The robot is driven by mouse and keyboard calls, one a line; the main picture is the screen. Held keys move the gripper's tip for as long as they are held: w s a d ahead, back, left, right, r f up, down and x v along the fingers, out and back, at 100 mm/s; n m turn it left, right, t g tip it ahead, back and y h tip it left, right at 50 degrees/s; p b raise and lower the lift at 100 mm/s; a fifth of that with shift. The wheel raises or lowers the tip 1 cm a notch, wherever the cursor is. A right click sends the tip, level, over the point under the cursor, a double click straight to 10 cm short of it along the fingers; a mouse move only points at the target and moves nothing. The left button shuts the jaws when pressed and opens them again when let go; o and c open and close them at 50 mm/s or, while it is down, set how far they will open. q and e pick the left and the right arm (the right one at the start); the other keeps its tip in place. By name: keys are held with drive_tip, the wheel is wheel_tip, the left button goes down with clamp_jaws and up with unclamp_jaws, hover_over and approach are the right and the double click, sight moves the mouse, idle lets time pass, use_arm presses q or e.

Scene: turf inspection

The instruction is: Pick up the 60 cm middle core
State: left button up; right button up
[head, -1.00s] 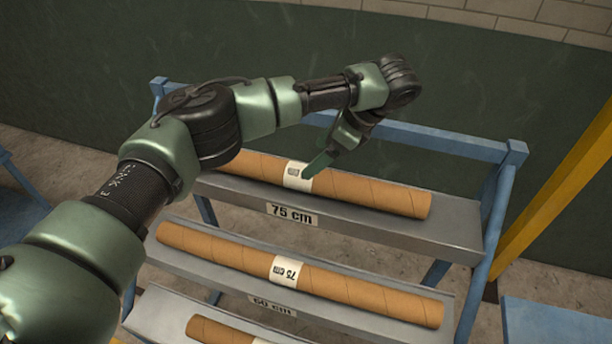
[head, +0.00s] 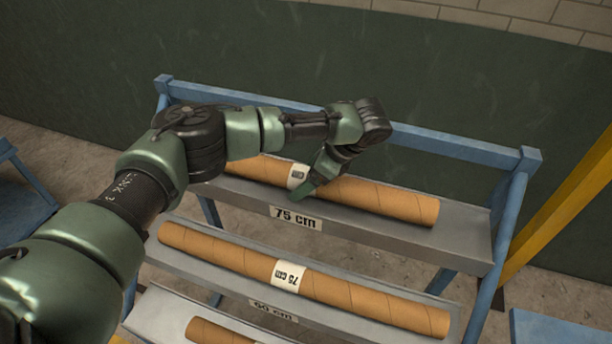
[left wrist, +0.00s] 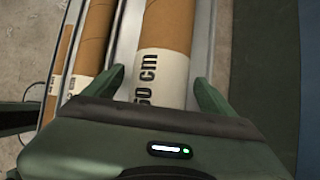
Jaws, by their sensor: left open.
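The core on the top shelf is a brown cardboard tube (head: 385,198) with a white label that reads "60 cm" in the left wrist view (left wrist: 165,35), its first digit partly covered. My left gripper (head: 308,188) is open at this label. In the left wrist view its fingers (left wrist: 152,95) lie one on each side of the tube; whether they touch it I cannot tell. The middle shelf holds another core (head: 360,297), labelled "75 cm". A third core (head: 215,332) on the lowest shelf is cut off by the frame. My right gripper is out of view.
The top shelf's plate (head: 296,217) reads "75 cm"; the middle shelf's plate (head: 273,310) seems to read "60 cm". The rack's blue frame (head: 465,147) stands before a dark green wall (head: 470,80). A yellow post (head: 570,190) is at right.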

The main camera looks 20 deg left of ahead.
use_arm(q)
clamp_jaws()
drive_tip(key=shift+r, duration=0.1)
idle(0.3)
